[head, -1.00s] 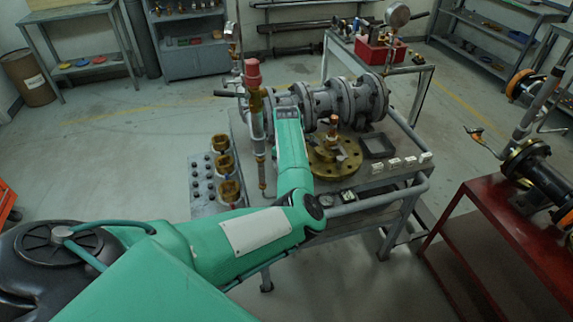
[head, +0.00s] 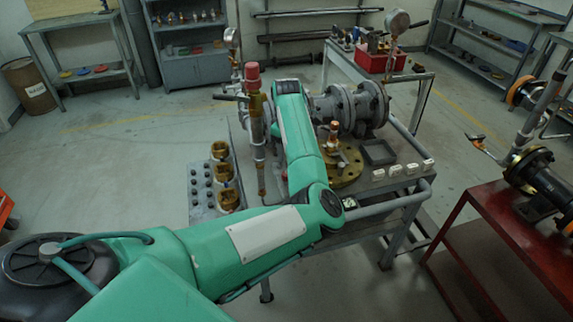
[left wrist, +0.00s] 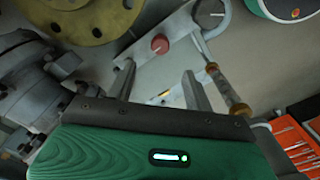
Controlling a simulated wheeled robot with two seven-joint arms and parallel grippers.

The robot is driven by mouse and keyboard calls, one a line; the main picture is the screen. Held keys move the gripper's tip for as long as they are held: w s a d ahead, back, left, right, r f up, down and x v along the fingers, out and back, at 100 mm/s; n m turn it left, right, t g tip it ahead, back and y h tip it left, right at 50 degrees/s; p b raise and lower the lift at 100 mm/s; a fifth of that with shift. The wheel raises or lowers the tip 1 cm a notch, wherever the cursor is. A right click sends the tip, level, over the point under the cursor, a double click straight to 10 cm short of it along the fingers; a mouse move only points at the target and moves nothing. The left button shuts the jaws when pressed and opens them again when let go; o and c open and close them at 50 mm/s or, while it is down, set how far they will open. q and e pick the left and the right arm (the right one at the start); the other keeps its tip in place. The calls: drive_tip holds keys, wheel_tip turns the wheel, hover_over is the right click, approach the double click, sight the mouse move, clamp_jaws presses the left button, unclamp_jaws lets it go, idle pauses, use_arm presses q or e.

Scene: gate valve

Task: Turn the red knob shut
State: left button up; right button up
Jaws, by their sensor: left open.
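A round red knob (left wrist: 160,44) sits on a pale bracket in the left wrist view, beyond my fingertips and apart from them. My left gripper (left wrist: 158,72) is open, with nothing between its two fingers. In the head view a red cap (head: 253,76) tops an upright brass-coloured stem on the work table; I cannot tell whether it is the same part as the knob. My left forearm reaches across the table beside this stem and hides the gripper in the head view. My right gripper is not in view.
Grey flanged pipework (head: 345,107) lies behind my forearm. A brass flange (head: 350,172) and dark square tray (head: 379,152) stand to its right. Several brass fittings (head: 222,172) stand left. In the left wrist view a metal rod (left wrist: 225,88) runs close by the right finger.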

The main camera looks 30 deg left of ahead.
use_arm(q)
wheel_tip(320, 180, up, 4)
drive_tip(key=shift+f, duration=0.2)
idle(0.5)
